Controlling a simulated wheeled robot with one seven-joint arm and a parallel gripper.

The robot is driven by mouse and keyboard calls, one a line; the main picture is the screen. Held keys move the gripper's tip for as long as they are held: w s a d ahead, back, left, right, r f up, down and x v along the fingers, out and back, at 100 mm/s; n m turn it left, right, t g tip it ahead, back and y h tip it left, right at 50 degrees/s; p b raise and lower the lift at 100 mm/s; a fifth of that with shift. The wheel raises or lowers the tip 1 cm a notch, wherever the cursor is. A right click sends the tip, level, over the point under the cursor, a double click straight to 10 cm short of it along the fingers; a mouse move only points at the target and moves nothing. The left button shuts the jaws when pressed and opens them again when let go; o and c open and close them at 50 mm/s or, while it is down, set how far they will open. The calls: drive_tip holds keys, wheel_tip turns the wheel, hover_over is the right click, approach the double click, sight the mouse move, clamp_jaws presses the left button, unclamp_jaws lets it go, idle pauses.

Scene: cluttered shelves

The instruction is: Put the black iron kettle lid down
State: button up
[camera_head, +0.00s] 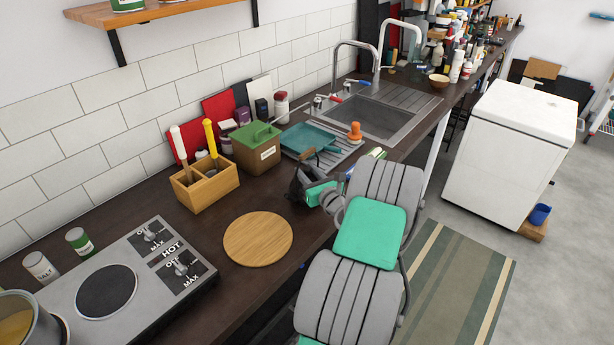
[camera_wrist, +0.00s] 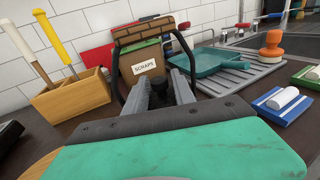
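My gripper (camera_wrist: 160,82) reaches forward in the wrist view, its two grey fingers apart with a small dark piece between them, seemingly the knob of the black iron kettle lid. Whether the fingers press on it is not clear. A black arched handle with a brown grip (camera_wrist: 150,32), seemingly the kettle's, rises around the fingers. The lid's disc and the kettle body are hidden behind my gripper's green casing. In the head view a dark form (camera_head: 298,185) shows beside my gripper at the counter's front edge, mostly covered by my arm.
A round wooden board (camera_head: 258,239) lies on the counter to the left, with the stove (camera_head: 105,290) beyond it.

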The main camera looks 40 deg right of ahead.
clamp_jaws()
drive_tip(key=shift+r, duration=0.1)
idle(0.4)
